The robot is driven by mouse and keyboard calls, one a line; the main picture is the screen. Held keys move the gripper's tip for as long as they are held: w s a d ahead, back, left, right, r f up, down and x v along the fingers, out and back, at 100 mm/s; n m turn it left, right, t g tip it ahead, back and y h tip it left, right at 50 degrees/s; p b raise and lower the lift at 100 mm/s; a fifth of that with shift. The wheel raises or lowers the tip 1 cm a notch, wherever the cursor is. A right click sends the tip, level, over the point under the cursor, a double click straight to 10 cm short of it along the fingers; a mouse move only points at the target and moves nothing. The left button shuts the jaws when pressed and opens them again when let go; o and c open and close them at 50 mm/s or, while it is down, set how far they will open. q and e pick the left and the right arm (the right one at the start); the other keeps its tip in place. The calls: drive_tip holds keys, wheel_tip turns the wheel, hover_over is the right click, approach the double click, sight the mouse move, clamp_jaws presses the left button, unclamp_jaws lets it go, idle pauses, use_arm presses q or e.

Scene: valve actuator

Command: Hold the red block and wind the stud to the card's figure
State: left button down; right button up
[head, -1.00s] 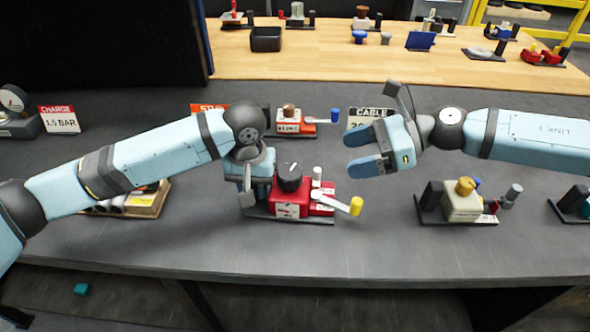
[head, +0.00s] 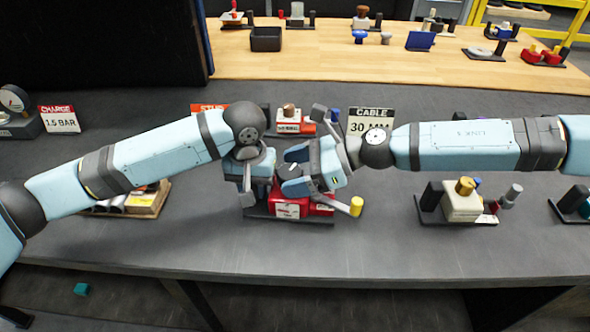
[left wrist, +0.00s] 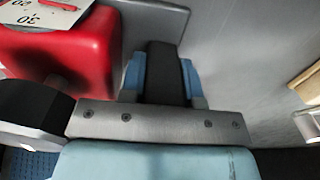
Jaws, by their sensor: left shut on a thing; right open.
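The red block (head: 290,208) sits on a dark base plate (head: 262,214) at the bench's middle; it also shows in the left wrist view (left wrist: 75,50), with a partly visible scale label. My left gripper (head: 247,192) points down beside it. In the left wrist view its blue fingers (left wrist: 163,75) are shut on a black upright (left wrist: 166,72) next to the red block, not on the red body. My right gripper (head: 288,170) is open over the block's top; its fingers hide the black knob there. The red STUD card (head: 208,107) is mostly behind my left arm, its figure hidden.
A yellow-tipped lever (head: 355,206) sticks out right of the red block. A cream actuator (head: 461,203) stands further right. A CHARGE 1.5 BAR card (head: 60,119) stands left. The front bench strip is clear.

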drive_tip(key=shift+c, duration=0.3)
drive_tip(key=c, duration=0.9)
drive_tip(key=shift+s+m+t, duration=0.1)
drive_tip(key=shift+m+t, duration=1.5)
drive_tip(key=shift+t, duration=0.3)
drive_tip(key=o, duration=1)
drive_tip(key=shift+c, duration=0.2)
drive_tip(key=shift+d, duration=0.1)
drive_tip(key=v, duration=1.2)
drive_tip(key=shift+r, duration=0.25)
